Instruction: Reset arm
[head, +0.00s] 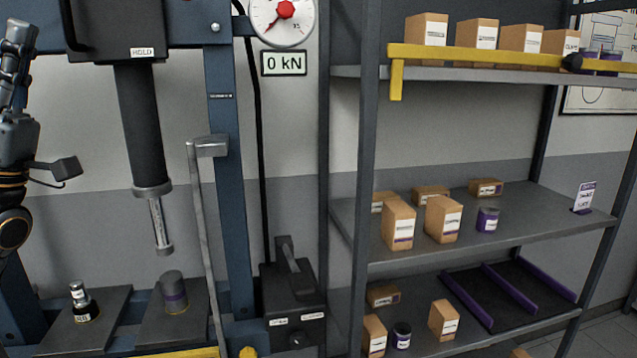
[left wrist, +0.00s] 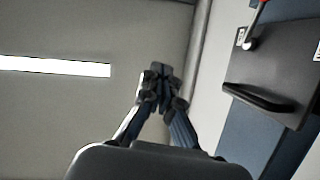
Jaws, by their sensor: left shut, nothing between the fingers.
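My left gripper (head: 19,30) is raised at the far left edge of the head view, left of the press cylinder, with its fingers pointing up. In the left wrist view its fingertips (left wrist: 161,75) meet, with nothing between them, against a plain wall or ceiling. My right gripper is in neither view. The press cylinder (head: 138,125), marked HOLD, hangs with its thin rod (head: 159,225) above the press bed. The gauge (head: 283,18) stands over a display (head: 284,63) reading 0 kN.
Dark plates (head: 82,335) on the press bed carry a small labelled part (head: 82,302) and a grey cylinder (head: 173,291). A long lever (head: 203,240) rises beside them. At right, a shelf rack (head: 367,180) holds boxes and cans. In the left wrist view a dark press housing (left wrist: 268,90) is at right.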

